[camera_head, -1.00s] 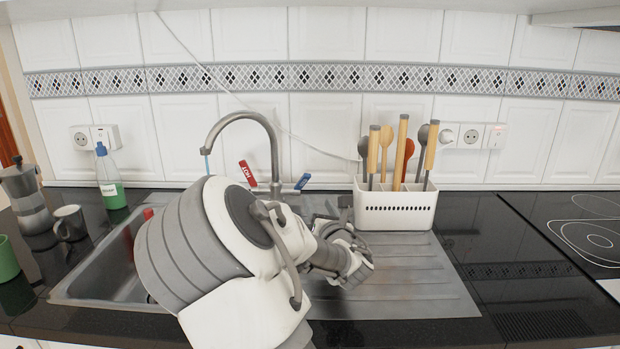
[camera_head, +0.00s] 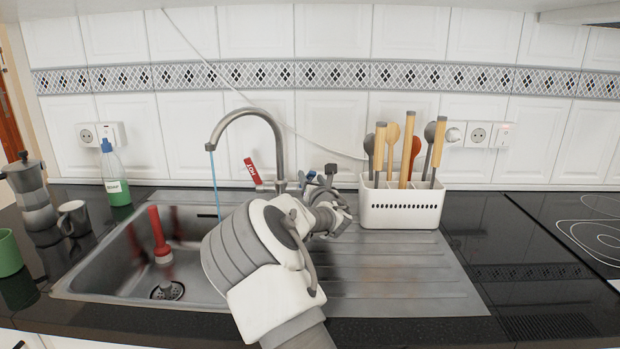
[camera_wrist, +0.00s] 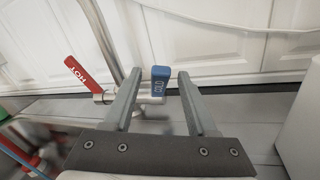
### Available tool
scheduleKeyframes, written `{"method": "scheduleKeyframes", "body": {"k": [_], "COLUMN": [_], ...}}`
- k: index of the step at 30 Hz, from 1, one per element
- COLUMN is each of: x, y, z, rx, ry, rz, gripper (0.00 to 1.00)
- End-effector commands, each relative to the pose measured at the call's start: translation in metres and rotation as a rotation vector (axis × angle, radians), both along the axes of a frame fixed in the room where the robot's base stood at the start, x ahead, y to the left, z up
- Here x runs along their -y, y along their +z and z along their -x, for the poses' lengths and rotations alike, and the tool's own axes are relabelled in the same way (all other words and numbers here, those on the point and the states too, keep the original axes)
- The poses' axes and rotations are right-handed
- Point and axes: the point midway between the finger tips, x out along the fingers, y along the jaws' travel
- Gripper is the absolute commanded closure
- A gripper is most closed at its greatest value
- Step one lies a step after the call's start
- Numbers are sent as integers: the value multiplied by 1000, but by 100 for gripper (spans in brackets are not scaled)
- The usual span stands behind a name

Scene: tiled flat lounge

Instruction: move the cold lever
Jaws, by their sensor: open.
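The blue cold lever (camera_wrist: 160,82) stands upright on the right side of the tap in the wrist view, between the fingers of my gripper (camera_wrist: 157,90). The fingers are open, one on each side of it, and I cannot tell whether either touches it. In the head view my gripper (camera_head: 322,180) is at the tap's right side and largely hides the lever. The red hot lever (camera_head: 252,171) tilts up on the tap's left side; it also shows in the wrist view (camera_wrist: 76,68). The tap (camera_head: 280,150) has a curved spout with a thin blue stream below it.
A white utensil holder (camera_head: 400,206) stands close to the right of my gripper. A soap bottle (camera_head: 114,175), a moka pot (camera_head: 30,192) and cups stand further left. The drainboard (camera_head: 410,280) is clear in front.

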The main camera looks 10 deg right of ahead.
Motion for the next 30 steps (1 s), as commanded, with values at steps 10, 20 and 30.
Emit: {"method": "scheduleKeyframes", "body": {"k": [10,20,30], "x": [-1,-1,-1], "y": [0,0,0], "z": [-22,-23,-23], "rx": [0,0,0], "ry": [1,0,0], "rz": [-1,-1,-1], "gripper": [43,50,100]}}
